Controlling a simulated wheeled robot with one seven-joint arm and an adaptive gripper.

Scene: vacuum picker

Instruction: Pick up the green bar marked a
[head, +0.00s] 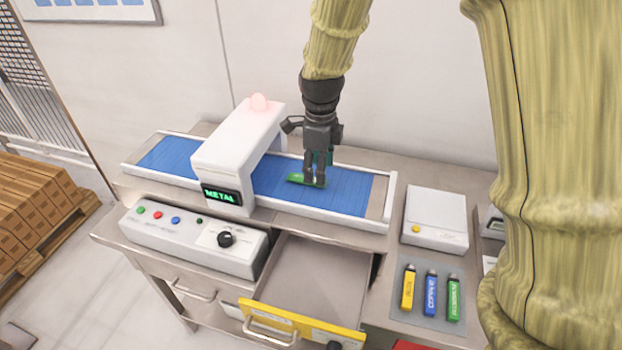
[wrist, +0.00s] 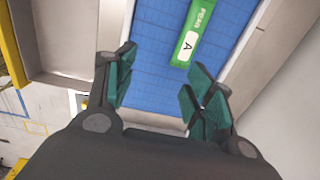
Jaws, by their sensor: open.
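The green bar (head: 303,180) lies on the blue conveyor belt (head: 342,191), just right of the white detector arch. In the wrist view the green bar (wrist: 194,32) shows a white label with a black letter A, and its far end runs out of the picture. My gripper (head: 317,180) is over the right part of the bar in the head view and hides some of it. In the wrist view my gripper (wrist: 160,80) has its fingers wide apart with nothing between them. The bar lies beyond the fingertips, nearer the right finger.
The white arch (head: 238,150) with a METAL display spans the belt. In front are a control box (head: 190,240) and an open, empty-looking drawer (head: 315,285). At right are a white scale (head: 435,218) and a mat (head: 418,318) with yellow, blue and green bars.

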